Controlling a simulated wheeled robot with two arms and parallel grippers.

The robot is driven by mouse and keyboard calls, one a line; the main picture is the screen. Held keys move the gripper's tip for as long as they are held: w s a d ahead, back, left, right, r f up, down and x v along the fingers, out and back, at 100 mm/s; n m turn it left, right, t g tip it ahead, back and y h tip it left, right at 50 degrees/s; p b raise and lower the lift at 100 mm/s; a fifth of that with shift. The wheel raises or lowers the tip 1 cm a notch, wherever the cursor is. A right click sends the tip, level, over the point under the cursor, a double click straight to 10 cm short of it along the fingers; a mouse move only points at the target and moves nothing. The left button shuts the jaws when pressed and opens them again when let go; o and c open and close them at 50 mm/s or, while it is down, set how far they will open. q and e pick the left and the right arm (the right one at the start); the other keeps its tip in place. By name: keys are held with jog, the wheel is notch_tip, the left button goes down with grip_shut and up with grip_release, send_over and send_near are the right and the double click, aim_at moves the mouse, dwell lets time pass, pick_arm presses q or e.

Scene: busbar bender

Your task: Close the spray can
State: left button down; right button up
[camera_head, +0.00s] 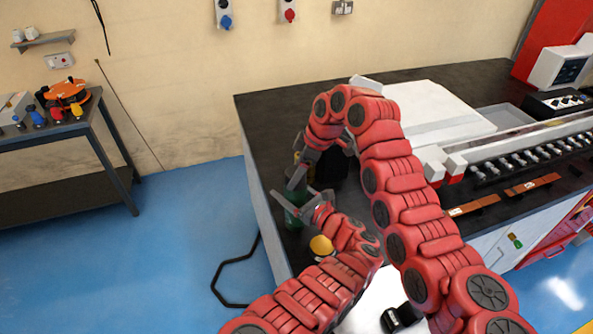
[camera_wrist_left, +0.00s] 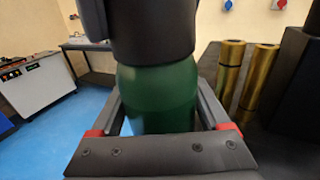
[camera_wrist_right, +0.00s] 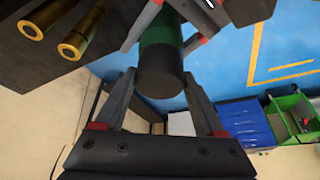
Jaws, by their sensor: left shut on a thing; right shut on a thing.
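The spray can has a green body (camera_head: 292,214) and stands upright near the left end of the dark bench. My left gripper (camera_head: 290,200) is shut around the green body, which shows between its fingers in the left wrist view (camera_wrist_left: 157,95). A black cap (camera_wrist_right: 160,75) sits in line with the can's top, between the fingers of my right gripper (camera_wrist_right: 160,85), which is shut on it. The black cap also shows above the green body in the left wrist view (camera_wrist_left: 150,35). The cap's edge meets the green body; I cannot tell how firmly it is seated.
Two gold cylinders (camera_wrist_left: 228,75) stand beside the can. A yellow object (camera_head: 320,246) lies near my left forearm. The bench (camera_head: 262,110) has a white block (camera_head: 435,112) farther right. My right arm arches over the bench.

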jog(key=shift+f, duration=0.1)
jog(key=o, duration=1.3)
jog(key=v, duration=1.2)
pick_arm(q)
grip_release()
jog(key=shift+s, duration=0.1)
